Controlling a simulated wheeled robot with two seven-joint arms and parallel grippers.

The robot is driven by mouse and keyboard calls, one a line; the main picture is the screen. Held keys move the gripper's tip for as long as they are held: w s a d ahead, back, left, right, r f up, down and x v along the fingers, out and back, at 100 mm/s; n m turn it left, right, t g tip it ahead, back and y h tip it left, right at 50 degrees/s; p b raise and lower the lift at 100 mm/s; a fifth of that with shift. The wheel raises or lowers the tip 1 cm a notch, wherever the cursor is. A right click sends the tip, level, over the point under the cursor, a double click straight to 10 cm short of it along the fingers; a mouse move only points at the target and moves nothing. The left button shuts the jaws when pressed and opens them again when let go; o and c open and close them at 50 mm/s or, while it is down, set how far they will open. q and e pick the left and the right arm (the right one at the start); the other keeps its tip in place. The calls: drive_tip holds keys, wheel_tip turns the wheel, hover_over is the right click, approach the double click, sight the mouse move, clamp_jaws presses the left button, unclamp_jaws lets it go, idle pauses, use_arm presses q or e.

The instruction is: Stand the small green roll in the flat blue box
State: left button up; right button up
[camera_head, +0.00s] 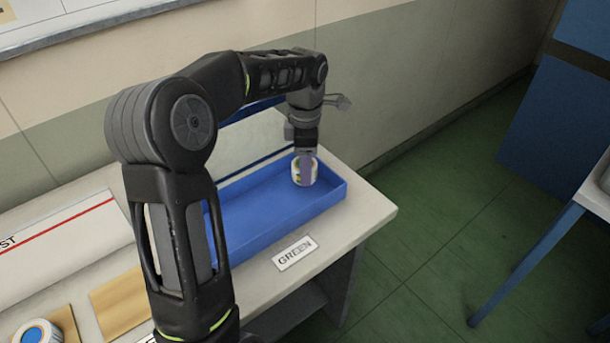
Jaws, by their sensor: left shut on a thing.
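My left gripper (306,156) reaches over the right part of the flat blue box (262,206), pointing down. It is shut on a small roll (298,173) with a pale outer wrap and some green and purple showing. The roll is upright inside the box's outline, near its right end. I cannot tell whether its underside touches the box floor. The box lies on a light table, and part of it is hidden behind my left arm. My right gripper is not in view.
A white label reading GREEN (295,253) lies on the table in front of the box. Another roll with a blue centre (37,332) is at the lower left, by tan pads (121,302). Green floor lies to the right, with a blue cabinet (556,125) beyond.

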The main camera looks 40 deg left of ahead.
use_arm(q)
drive_tip(key=shift+f, duration=1.85)
drive_tip(key=shift+f, duration=0.15)
drive_tip(key=o, duration=1.4)
drive_tip(key=shift+c, duration=0.2)
wheel_tip(320, 180, up, 12)
drive_tip(key=shift+r+p, duration=0.2)
drive_tip(key=shift+p, duration=0.2)
